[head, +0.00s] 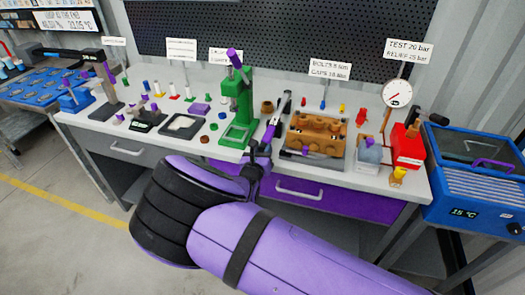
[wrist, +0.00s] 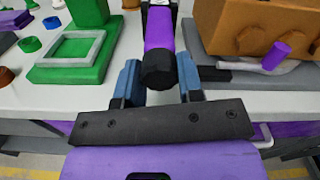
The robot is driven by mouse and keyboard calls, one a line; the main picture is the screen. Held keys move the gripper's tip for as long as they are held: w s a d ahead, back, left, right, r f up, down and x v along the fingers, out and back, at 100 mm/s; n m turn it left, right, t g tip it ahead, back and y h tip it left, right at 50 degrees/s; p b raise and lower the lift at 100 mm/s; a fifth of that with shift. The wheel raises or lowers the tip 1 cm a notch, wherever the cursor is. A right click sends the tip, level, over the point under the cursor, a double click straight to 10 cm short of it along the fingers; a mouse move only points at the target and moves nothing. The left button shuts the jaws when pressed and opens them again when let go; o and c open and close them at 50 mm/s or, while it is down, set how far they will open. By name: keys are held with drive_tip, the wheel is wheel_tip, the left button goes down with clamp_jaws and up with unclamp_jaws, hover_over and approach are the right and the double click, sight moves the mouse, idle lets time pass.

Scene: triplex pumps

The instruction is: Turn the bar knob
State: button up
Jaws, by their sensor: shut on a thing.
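A bar with a purple handle (wrist: 159,28) and a black end knob (wrist: 158,72) points away from me, its near end at the bench's front edge. I take this black end to be the bar knob. My gripper (wrist: 157,78) has its two blue fingers on either side of the black knob and is shut on it. In the head view my gripper (head: 262,152) is at the bench's front edge, and the dark bar (head: 283,106) rises beyond it. The knob is hard to make out there.
A green press (head: 238,105) stands left of the bar. A brown pump block (head: 316,133) on a grey plate lies close on the right. Further right are a pressure gauge (head: 398,94), a red box (head: 408,146) and a blue bath (head: 476,170). A purple drawer (head: 330,203) is below.

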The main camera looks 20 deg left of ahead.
drive_tip(key=m, duration=0.3)
drive_tip(key=shift+m, duration=0.3)
drive_tip(key=m, duration=0.3)
drive_tip(key=shift+m, duration=0.4)
drive_tip(key=m, duration=0.4)
drive_tip(key=shift+a, duration=0.1)
drive_tip(key=shift+m, duration=2)
drive_tip(key=o, duration=0.9)
drive_tip(key=s, duration=1.1)
